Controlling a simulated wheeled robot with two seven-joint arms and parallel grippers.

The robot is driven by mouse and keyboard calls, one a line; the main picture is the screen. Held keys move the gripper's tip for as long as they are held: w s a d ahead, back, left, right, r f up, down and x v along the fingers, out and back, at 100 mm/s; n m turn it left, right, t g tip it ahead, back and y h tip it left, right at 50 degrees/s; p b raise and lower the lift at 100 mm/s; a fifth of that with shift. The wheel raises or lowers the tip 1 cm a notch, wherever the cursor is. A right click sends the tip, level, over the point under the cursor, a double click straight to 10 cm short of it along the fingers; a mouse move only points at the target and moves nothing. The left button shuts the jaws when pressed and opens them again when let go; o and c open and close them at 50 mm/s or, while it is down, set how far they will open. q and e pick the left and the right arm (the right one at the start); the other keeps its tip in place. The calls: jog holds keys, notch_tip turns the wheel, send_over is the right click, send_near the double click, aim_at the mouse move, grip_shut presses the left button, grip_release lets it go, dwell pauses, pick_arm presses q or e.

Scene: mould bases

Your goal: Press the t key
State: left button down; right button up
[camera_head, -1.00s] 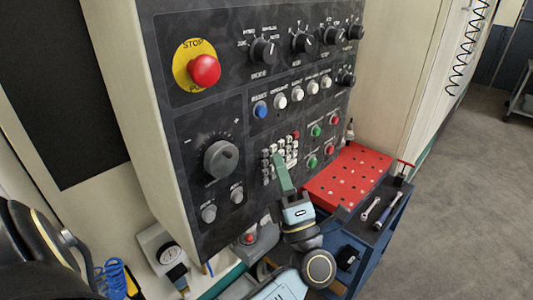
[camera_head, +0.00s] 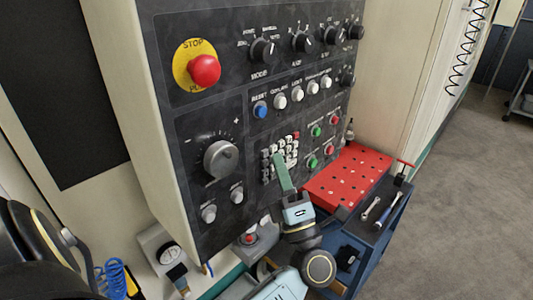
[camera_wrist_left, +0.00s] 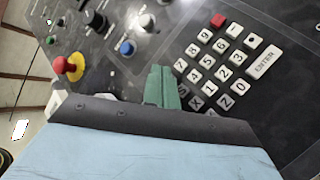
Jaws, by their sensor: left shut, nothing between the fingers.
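The keypad (camera_head: 292,152) is a block of small white keys with a red key at its upper right, low on the dark control panel. In the left wrist view the keypad (camera_wrist_left: 235,62) shows digits, an ENTER key and letter keys such as X and Z. I cannot make out a t key; some keys are hidden behind the fingers. My left gripper (camera_head: 279,160) has green fingers, shut and empty, pointing up at the keypad's left part. In the left wrist view its fingertips (camera_wrist_left: 161,70) lie beside the keys; I cannot tell whether they touch. My right gripper is not in view.
The dark panel (camera_head: 190,125) carries a red stop button (camera_head: 204,70), a large dial (camera_head: 221,159), several knobs and round buttons. A red perforated tray (camera_head: 347,180) and a blue cart (camera_head: 378,240) with tools stand close to the right of my gripper.

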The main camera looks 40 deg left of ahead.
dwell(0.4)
pick_arm(q)
jog(key=shift+a+t, duration=0.3)
jog(key=shift+a, duration=0.1)
jog(key=shift+a, duration=0.4)
dwell(0.6)
jog(key=shift+d, duration=0.85)
jog(key=d, duration=0.2)
jog(key=d+b, duration=0.1)
jog(key=d, duration=0.2)
jog(key=shift+s, duration=0.2)
jog(key=shift+b, duration=0.3)
dwell(1.8)
